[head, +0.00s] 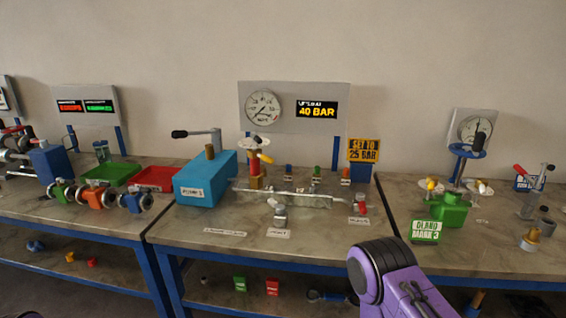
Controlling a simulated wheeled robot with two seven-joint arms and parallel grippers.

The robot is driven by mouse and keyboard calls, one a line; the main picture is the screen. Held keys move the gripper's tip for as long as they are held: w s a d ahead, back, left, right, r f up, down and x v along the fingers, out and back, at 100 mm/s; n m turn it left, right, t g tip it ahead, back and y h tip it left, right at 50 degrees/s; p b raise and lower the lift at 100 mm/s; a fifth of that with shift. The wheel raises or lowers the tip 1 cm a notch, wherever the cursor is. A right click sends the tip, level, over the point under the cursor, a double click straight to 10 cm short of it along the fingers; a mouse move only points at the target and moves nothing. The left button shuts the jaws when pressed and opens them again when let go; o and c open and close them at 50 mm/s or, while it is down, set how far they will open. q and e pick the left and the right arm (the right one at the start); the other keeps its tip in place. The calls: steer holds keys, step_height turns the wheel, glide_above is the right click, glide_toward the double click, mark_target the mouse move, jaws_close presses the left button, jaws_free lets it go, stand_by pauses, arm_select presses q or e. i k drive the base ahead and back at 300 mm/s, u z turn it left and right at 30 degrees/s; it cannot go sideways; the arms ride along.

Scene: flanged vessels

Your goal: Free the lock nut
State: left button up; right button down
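A valve assembly (256,175) stands upright on the middle bench, just right of a blue box-shaped unit (206,182). Neither of my grippers is in the picture. A purple and black link of my arm (388,272) rises at the bottom, right of centre, well in front of the valve.
A gauge panel (285,92) behind the valve reads 40 BAR; a yellow sign (364,150) says SET TO 25 BAR. A horizontal pipe (320,193) runs right from the valve. The middle bench's front is mostly clear.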

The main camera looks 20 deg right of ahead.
mark_target(264, 158)
steer(key=z, duration=0.8)
steer(key=i, duration=0.35)
